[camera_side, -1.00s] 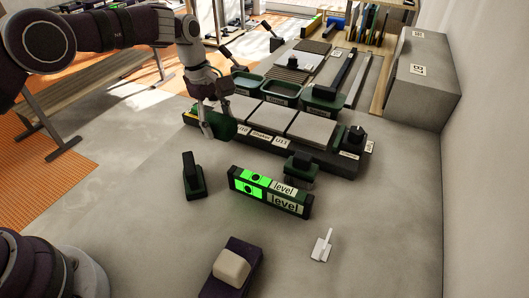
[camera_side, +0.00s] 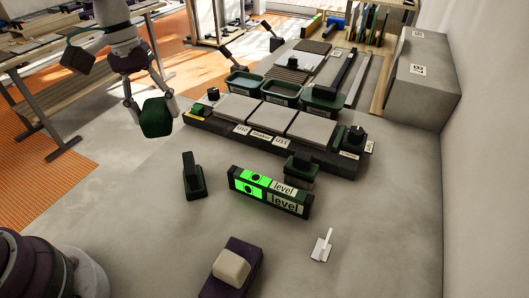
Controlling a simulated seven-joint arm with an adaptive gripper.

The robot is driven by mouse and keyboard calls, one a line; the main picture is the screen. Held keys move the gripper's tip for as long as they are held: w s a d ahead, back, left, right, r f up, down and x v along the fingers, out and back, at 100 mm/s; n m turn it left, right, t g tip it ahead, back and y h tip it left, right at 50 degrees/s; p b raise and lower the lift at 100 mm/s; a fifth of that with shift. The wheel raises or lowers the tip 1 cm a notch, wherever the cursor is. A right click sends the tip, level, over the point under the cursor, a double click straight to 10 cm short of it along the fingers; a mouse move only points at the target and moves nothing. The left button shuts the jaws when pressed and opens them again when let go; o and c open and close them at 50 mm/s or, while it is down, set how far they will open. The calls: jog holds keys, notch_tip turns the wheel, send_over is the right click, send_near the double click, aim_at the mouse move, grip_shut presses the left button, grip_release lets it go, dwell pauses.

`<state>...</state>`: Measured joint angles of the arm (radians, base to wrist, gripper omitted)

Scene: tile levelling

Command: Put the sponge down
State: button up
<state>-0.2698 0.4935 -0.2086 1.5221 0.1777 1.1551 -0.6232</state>
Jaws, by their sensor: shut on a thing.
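My gripper (camera_side: 153,108) is in the upper left of the side view, with its fingers pointing down. It is shut on a dark green block, which I take to be the sponge (camera_side: 155,118). The sponge hangs between the two fingers, left of the tile row and seemingly above the grey surface (camera_side: 110,190). Its exact height cannot be told.
A dark rack (camera_side: 262,140) holds a row of pale tiles (camera_side: 273,117), with green trays (camera_side: 285,91) behind. A level (camera_side: 270,192) stands in front, between dark-handled tools. A cream block (camera_side: 232,267) sits on a purple base.

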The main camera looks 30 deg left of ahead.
jog(key=f+n, duration=0.1)
jog(key=n, duration=0.1)
jog(key=s+f+n, duration=0.1)
jog(key=n, duration=0.2)
jog(key=f+n+t, duration=0.1)
jog(key=n, duration=0.1)
jog(key=shift+s+a+f, duration=0.2)
jog(key=shift+s+f, duration=0.05)
jog(key=shift+f, duration=0.05)
jog(key=s+f+n, duration=0.1)
jog(key=n, duration=0.2)
jog(key=s+a+f+n+y, duration=0.1)
jog(key=n, duration=0.3)
jog(key=s+a+f+n+t, duration=0.1)
jog(key=f+n, duration=0.1)
jog(key=n, duration=0.1)
jog(key=shift+s+y, duration=0.15)
jog(key=shift+y, duration=0.25)
jog(key=shift+s+a+f+n, duration=0.2)
jog(key=shift+s+a+n, duration=0.05)
jog(key=shift+n, duration=0.55)
jog(key=shift+w+a+f+n, duration=0.1)
jog(key=shift+w+f+n, duration=0.05)
jog(key=shift+n, duration=0.15)
send_over(193, 140)
jog(key=shift+s+a+f, duration=0.1)
jog(key=shift+s+f, duration=0.25)
jog(key=shift+f, duration=0.4)
jog(key=shift+w+f, duration=0.1)
jog(key=shift+f, duration=1.6)
